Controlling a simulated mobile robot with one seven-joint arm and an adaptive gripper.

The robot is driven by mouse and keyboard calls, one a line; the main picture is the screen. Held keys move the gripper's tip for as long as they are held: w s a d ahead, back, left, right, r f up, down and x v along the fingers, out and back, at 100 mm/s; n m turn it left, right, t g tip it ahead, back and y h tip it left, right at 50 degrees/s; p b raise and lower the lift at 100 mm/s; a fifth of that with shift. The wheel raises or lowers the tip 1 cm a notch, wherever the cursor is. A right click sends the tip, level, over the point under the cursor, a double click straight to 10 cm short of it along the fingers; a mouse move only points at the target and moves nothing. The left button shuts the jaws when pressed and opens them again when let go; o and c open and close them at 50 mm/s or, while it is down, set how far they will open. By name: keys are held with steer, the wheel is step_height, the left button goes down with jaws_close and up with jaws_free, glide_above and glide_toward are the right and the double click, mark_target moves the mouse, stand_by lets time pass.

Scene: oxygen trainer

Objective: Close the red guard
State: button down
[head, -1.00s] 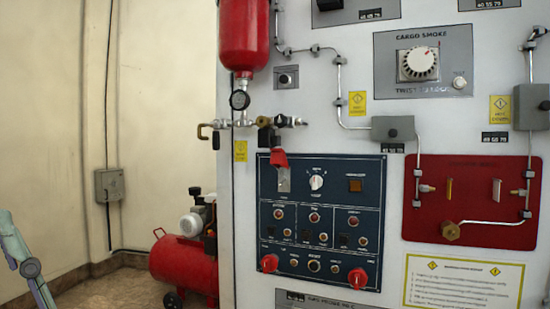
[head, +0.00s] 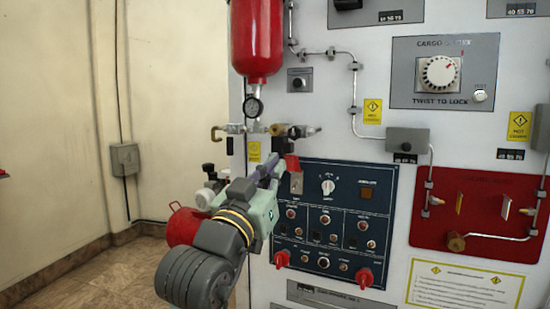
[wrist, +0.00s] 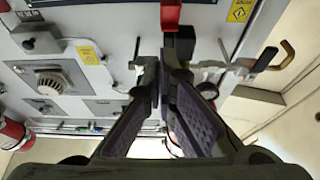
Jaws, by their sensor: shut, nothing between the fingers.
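The red guard (head: 291,163) is at the top left of the dark blue switch panel (head: 382,201), above a small metal switch plate (head: 296,184). It stands raised and sticks out from the panel.
A gauge (head: 253,107) and brass valve fittings (head: 235,128) are just above my gripper, below a red cylinder (head: 257,40). A red compressor tank (head: 186,226) stands behind my arm. Floor at left is clear.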

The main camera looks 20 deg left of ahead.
mark_target(292, 164)
steer(key=p+x, duration=0.2)
steer(key=x, duration=0.4)
steer(key=shift+r, duration=0.15)
steer(key=shift+x, duration=0.8)
steer(key=shift+f, duration=0.25)
